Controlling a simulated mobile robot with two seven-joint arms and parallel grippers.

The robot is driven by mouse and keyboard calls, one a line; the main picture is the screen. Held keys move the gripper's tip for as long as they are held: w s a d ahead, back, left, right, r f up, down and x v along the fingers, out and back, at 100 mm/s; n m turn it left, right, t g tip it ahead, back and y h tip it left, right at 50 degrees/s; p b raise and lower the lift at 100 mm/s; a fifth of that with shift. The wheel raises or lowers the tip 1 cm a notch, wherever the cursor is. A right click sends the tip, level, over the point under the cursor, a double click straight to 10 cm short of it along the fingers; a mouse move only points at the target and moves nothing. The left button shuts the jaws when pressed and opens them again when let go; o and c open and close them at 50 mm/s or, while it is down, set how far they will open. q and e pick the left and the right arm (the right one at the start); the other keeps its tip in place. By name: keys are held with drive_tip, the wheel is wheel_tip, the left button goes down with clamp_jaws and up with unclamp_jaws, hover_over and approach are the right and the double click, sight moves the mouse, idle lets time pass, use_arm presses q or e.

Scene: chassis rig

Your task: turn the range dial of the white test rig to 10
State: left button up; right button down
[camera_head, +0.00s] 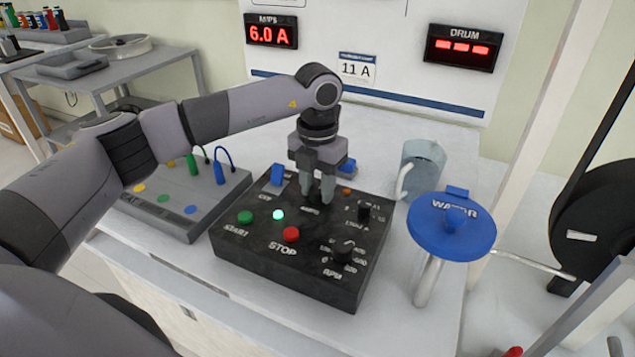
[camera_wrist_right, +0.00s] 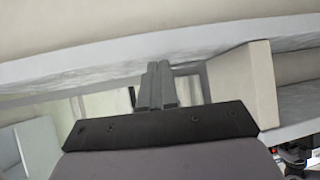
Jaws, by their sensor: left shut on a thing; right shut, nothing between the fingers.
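A black control box (camera_head: 300,240) stands on the white bench. My left gripper (camera_head: 317,198) points down over its back part and is shut on a small dark knob, mostly hidden between the fingers; the label below it seems to read AMPS. Another black knob (camera_head: 363,212) is at the box's right side, its label too small to read. A third knob (camera_head: 343,251) is at the front right, marked RPM. I cannot make out a label reading range. My right gripper (camera_wrist_right: 158,68) is shut and empty in the right wrist view, away from the box.
The wall panel shows a red AMPS display (camera_head: 271,31) at 6.0 A, a card (camera_head: 356,68) reading 11 A and a DRUM display (camera_head: 464,47). A grey jug (camera_head: 422,168) and blue WATER wheel (camera_head: 451,228) stand right. A grey cable box (camera_head: 185,205) is left.

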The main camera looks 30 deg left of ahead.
sight(317, 189)
use_arm(q)
drive_tip(key=n+p, duration=0.1)
drive_tip(key=n, duration=0.1)
drive_tip(key=shift+r+n, duration=0.15)
drive_tip(key=shift+n, duration=0.25)
drive_tip(key=n, duration=0.2)
drive_tip(key=shift+n+p, duration=0.3)
drive_tip(key=shift+p, duration=0.1)
drive_tip(key=n+p, duration=0.1)
drive_tip(key=n, duration=0.2)
drive_tip(key=shift+w+n, duration=0.1)
drive_tip(key=shift+n, duration=0.8)
use_arm(e)
drive_tip(key=shift+s+d+r, duration=0.15)
drive_tip(key=shift+r, duration=0.35)
drive_tip(key=shift+s+d+r, duration=0.1)
drive_tip(key=shift+d+r, duration=0.05)
drive_tip(key=shift+r, duration=0.35)
use_arm(q)
drive_tip(key=shift+p, duration=0.3)
drive_tip(key=o, duration=1)
drive_tip(key=shift+o, duration=0.2)
drive_tip(key=shift+r, duration=3.55)
use_arm(e)
drive_tip(key=shift+f, duration=0.1)
